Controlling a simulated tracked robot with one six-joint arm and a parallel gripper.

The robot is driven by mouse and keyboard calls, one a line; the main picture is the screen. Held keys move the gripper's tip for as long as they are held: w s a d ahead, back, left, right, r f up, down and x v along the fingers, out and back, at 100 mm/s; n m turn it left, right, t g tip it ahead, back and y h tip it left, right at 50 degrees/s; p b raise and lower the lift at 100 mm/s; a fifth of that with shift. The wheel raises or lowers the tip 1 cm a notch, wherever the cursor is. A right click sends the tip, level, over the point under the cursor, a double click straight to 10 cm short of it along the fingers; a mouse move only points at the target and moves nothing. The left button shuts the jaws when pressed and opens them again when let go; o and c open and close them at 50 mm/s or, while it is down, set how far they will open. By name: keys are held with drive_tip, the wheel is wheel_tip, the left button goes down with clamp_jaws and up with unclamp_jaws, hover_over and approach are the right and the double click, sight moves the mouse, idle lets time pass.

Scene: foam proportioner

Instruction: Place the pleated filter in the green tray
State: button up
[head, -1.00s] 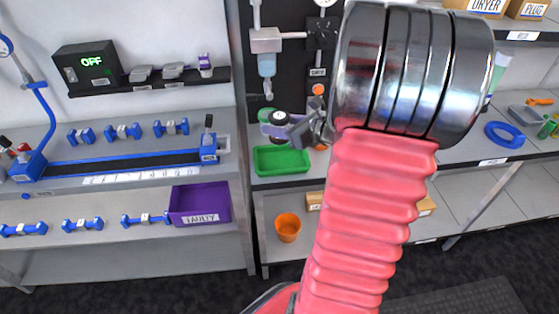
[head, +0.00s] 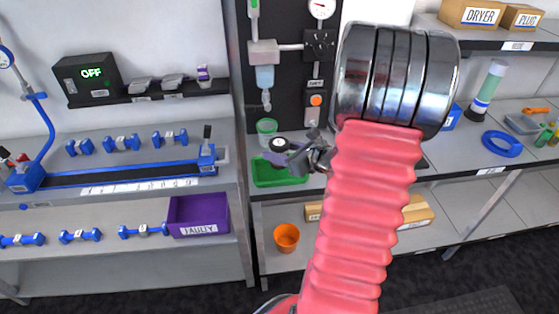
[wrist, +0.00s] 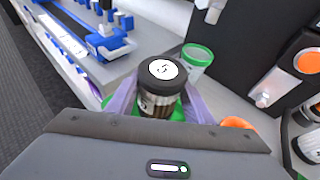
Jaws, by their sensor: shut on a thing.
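The pleated filter (wrist: 163,85) has a black cap with a white label marked "5" and a dark, striped body. My gripper (wrist: 158,103) is shut on it, with one pale purple finger on each side. In the head view, the filter (head: 278,145) shows small and dark at the tip of my gripper (head: 284,158), over the green tray (head: 277,184). The filter looks above the tray, cap up. I cannot tell how much gap is left. My arm and gripper hide part of the tray's right side.
A green-rimmed clear cup (head: 267,128) stands just behind the tray, close to the filter in the wrist view. A dark panel with a filter bowl (head: 265,77) rises behind. An orange cup (head: 287,237) is on the shelf below. A purple bin (head: 199,214) lies left.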

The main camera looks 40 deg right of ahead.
drive_tip(key=shift+f, duration=2.1)
drive_tip(key=o, duration=1.1)
drive_tip(key=shift+f, duration=0.1)
drive_tip(key=shift+s+d+r, duration=0.1)
drive_tip(key=shift+s+r, duration=0.25)
drive_tip(key=shift+s, duration=0.25)
drive_tip(key=v, duration=1)
drive_tip(key=shift+s, duration=0.4)
drive_tip(key=shift+r, duration=0.1)
